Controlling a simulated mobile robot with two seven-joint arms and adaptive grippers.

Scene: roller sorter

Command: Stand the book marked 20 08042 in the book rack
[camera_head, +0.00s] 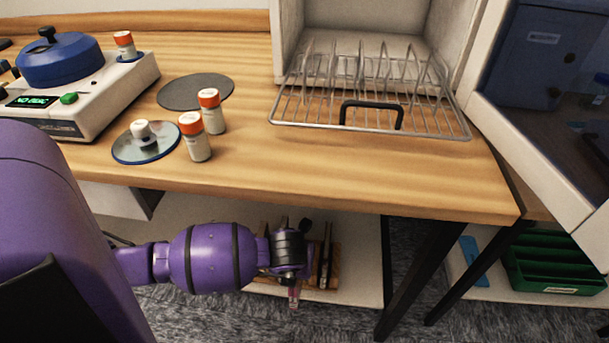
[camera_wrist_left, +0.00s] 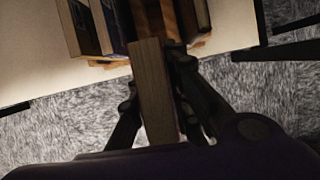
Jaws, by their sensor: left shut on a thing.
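My left gripper (camera_head: 290,272) is below the bench top, in front of the low shelf. In the left wrist view its fingers (camera_wrist_left: 158,105) are shut on a book (camera_wrist_left: 154,88), seen edge-on as a brown-grey slab. No marking on it is readable, so I cannot tell its number. The wooden book rack (camera_head: 335,268) is on the low shelf, partly hidden behind my gripper. In the left wrist view other books (camera_wrist_left: 86,28) stand in it, just beyond the held book. I cannot tell whether the held book touches the rack. My right gripper is not in view.
The wooden bench top (camera_head: 330,180) overhangs the shelf (camera_head: 355,240). A dark bench leg (camera_head: 398,275) stands to the right. A wire rack (camera_head: 370,95), orange-capped bottles (camera_head: 195,140) and a blue-lidded machine (camera_head: 75,85) are on the bench. A green crate (camera_head: 555,265) is at right.

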